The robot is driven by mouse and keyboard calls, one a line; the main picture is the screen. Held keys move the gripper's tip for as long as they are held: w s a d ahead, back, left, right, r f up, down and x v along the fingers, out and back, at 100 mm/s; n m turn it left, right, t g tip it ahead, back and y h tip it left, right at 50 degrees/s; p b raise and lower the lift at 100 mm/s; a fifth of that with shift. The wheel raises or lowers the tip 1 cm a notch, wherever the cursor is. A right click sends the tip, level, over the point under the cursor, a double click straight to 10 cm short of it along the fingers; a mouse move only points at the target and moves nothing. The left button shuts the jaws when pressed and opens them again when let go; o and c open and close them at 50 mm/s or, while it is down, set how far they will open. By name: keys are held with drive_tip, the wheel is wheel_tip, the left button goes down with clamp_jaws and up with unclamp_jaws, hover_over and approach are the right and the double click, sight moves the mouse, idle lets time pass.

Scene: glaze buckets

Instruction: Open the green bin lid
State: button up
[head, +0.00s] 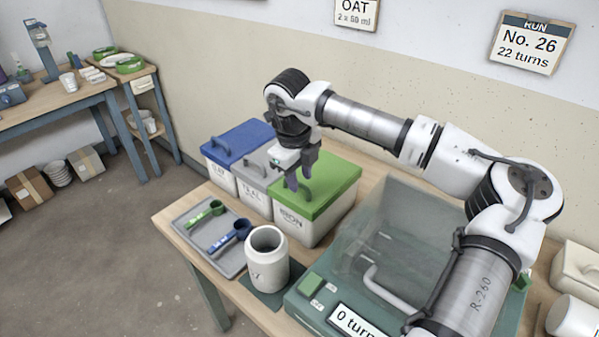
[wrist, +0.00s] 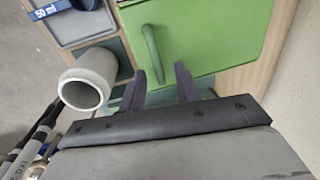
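The green bin lid (head: 328,183) lies flat and closed on the white bin (head: 305,224) labelled IRON, the rightmost of three bins. Its green arched handle (wrist: 152,54) rises from the lid in the wrist view. My gripper (head: 299,180) hangs over the lid's left part in the head view, fingers pointing down. In the wrist view the two dark fingers (wrist: 160,74) are apart, and the near end of the handle shows between their tips. I cannot tell whether either finger touches it.
Bins with a grey lid (head: 259,167) and a blue lid (head: 237,142) stand to the left. A tray (head: 208,258) with green and blue scoops, a white jar (head: 267,262) and a clear-walled machine (head: 385,225) with a bent handle crowd the table. A side bench (head: 60,103) stands far left.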

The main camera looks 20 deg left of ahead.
clamp_jaws()
